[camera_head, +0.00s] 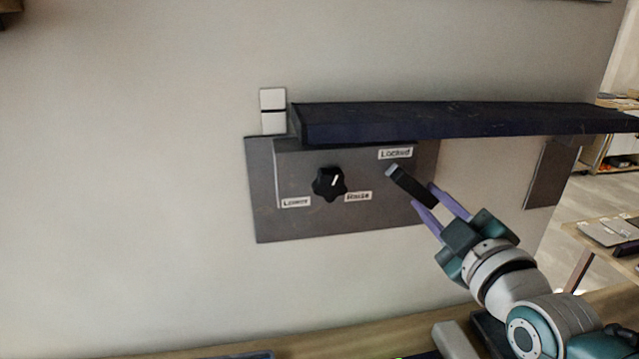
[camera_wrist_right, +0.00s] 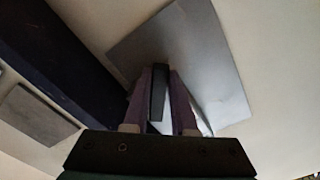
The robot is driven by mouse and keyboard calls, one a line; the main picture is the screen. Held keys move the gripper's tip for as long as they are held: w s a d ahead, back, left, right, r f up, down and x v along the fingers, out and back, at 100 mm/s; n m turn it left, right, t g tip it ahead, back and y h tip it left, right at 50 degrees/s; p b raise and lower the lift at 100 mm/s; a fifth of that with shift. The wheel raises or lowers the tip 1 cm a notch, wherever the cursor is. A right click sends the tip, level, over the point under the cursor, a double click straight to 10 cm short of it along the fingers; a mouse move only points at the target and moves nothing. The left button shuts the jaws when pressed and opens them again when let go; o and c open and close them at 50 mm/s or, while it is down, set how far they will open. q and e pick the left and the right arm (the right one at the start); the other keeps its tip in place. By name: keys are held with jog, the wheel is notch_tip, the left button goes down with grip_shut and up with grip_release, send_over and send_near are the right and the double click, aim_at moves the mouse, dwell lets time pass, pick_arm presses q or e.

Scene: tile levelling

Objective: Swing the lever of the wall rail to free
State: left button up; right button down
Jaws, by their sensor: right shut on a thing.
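The wall rail (camera_head: 460,120) is a long dark bar on the wall, above a grey panel (camera_head: 300,222). The black lever (camera_head: 412,186) is on the right part of the panel, below a label reading "Locked" (camera_head: 395,154). It slants down to the right from its pale pivot end. My right gripper (camera_head: 428,196) is shut on the lever's lower end, with its purple fingers on either side. In the right wrist view the lever (camera_wrist_right: 158,92) stands between the two fingers. My left gripper is in neither view.
A black star knob (camera_head: 328,183) sits on the panel's left part, between labels reading "Lower" (camera_head: 296,202) and "Raise" (camera_head: 358,196). Two white blocks (camera_head: 272,110) are at the rail's left end. A wooden surface (camera_head: 330,342) runs along the bottom. The wall left of the panel is clear.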

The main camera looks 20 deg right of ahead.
jog(key=shift+s+d+r+n+p, duration=0.1)
jog(key=shift+d+r+n+p, duration=0.2)
jog(key=shift+n, duration=0.45)
jog(key=shift+d+r+n+p, duration=0.1)
jog(key=shift+r+n, duration=0.25)
jog(key=shift+n, duration=0.35)
jog(key=shift+s+d+r+n+p, duration=0.1)
jog(key=shift+d+r+n+p, duration=0.2)
jog(key=shift+n, duration=0.45)
jog(key=shift+a+r, duration=0.1)
jog(key=shift+a, duration=0.05)
jog(key=c, duration=0.7)
grip_release()
jog(key=b+v, duration=0.2)
jog(key=v, duration=0.8)
